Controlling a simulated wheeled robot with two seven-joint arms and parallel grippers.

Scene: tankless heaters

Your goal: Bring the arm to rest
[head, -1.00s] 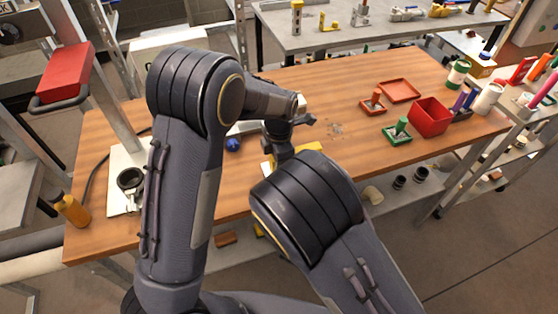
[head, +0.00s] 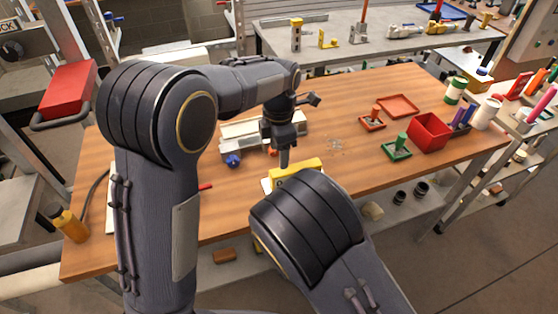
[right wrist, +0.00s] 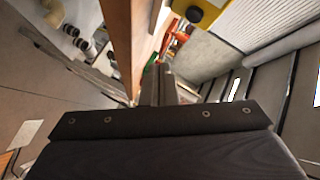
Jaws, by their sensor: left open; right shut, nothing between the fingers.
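My left arm (head: 160,150) comes in from the left in the head view and bends over the wooden table (head: 345,105). Its gripper (head: 284,160) points down above the table, just behind a yellow object (head: 296,170). It is open, and I see nothing held in it. My right arm (head: 310,225) is bent in front of the table, and its gripper is hidden in the head view. In the right wrist view, my right gripper (right wrist: 160,75) is shut and empty, beside the wooden table edge (right wrist: 125,35).
A white heater unit (head: 235,137) lies behind the left gripper. A red box (head: 429,132), a red tray (head: 398,105) and red and green stamp-like pieces stand on the right. A lower shelf holds black cups (head: 421,189).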

